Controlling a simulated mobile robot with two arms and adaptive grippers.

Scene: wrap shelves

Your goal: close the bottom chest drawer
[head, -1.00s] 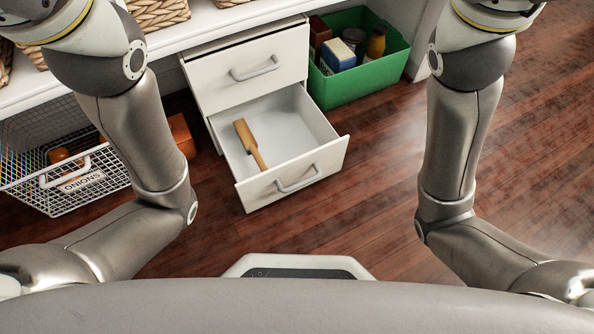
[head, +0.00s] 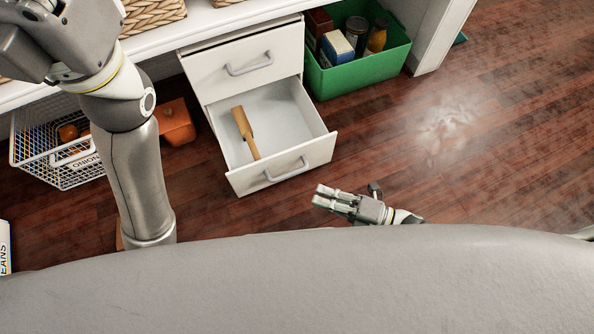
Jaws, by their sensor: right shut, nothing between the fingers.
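The white chest has a shut top drawer (head: 222,74) and an open bottom drawer (head: 304,148), pulled out toward me above the dark wood floor. The bottom drawer has a grey bar handle (head: 287,171) on its front. A wooden tool with a broad block end and a thin handle (head: 245,132) lies inside on the left. My right gripper (head: 318,197) is shut and empty. It is in front of the drawer, right of the handle and apart from it, with its fingers pointing left. My left arm comes in at the left; its fingers cannot be made out clearly.
A green bin (head: 362,72) with a jar, boxes and a bottle stands right of the chest. A white wire basket (head: 57,172) and an orange-brown box (head: 176,124) are at the left. A white labelled package (head: 4,248) shows at the left edge. The floor at the right is clear.

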